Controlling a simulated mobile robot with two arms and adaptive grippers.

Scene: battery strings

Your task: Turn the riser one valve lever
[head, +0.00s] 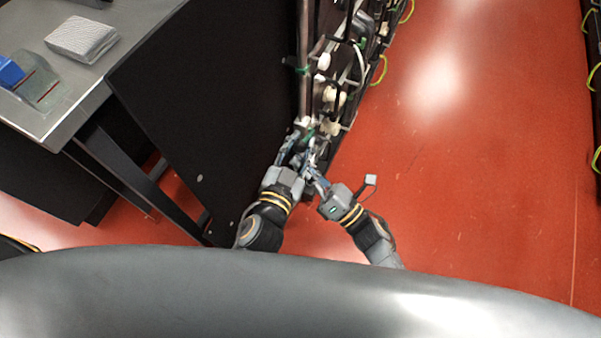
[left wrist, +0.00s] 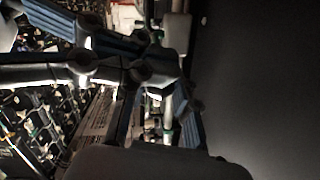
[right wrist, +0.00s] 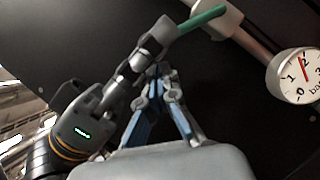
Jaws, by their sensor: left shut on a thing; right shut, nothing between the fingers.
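In the right wrist view a green lever (right wrist: 203,18) stands out beside a white fitting on a grey pipe (right wrist: 250,42). My left gripper (right wrist: 155,45) comes in from the lower left and is shut on the lever's near end. In the head view my left gripper (head: 298,137) is low at the foot of the pipes, and the lever is too small to make out. My right gripper (right wrist: 158,76) is shut and empty, just below the left gripper's fingers. It shows close beside the left one in the head view (head: 308,163). The left wrist view is dark and cluttered.
A round pressure gauge (right wrist: 302,76) is at the right of the right wrist view. A black panel (head: 220,90) stands left of my grippers. Racks with white fittings and cables run up the middle. Red floor (head: 470,170) is clear to the right.

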